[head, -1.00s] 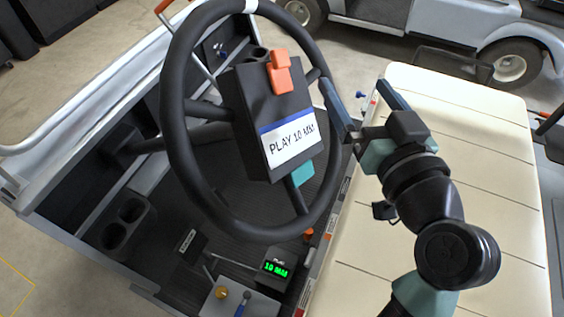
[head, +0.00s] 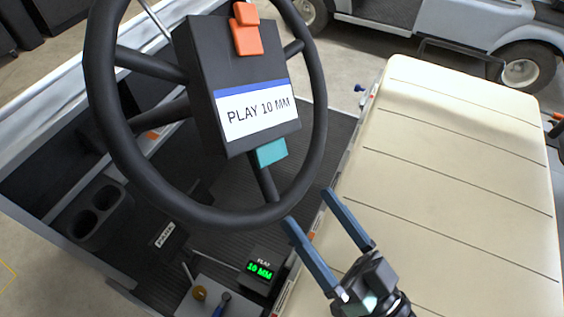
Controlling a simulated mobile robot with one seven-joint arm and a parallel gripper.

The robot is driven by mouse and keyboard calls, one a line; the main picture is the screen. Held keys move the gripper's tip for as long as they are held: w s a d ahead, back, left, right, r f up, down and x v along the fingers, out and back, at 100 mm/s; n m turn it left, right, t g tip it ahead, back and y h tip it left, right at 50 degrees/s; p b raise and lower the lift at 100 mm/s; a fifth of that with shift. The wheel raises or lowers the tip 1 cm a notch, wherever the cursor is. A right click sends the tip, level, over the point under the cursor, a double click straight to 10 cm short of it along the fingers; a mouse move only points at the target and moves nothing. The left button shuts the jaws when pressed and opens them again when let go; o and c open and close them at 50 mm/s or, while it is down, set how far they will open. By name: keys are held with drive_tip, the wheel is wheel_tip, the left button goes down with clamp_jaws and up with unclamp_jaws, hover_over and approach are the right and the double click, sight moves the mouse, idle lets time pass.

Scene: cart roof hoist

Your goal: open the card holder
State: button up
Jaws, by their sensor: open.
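The card holder (head: 205,60) is a dark box at the centre of the black steering wheel (head: 108,150). A white card with a blue top edge, reading "PLAY 10 MM" (head: 258,118), shows on its face. An orange clip (head: 247,40) sits at its top and a teal tab (head: 271,152) at its bottom edge. The holder looks closed. My gripper (head: 310,208) is open and empty, with two blue fingers pointing up and left. In the picture it lies below and right of the wheel rim, apart from the holder.
A cream bench seat (head: 460,170) fills the right side. Cup holders (head: 98,212) are at left. Another cart (head: 440,20) stands behind. The wheel rim lies between my gripper and the holder in the picture.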

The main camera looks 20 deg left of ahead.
sight(275, 159)
drive_tip(key=p+x, duration=0.1)
drive_tip(key=x, duration=0.7)
drive_tip(key=shift+w+a, duration=0.1)
drive_tip(key=shift+a, duration=0.05)
clamp_jaws()
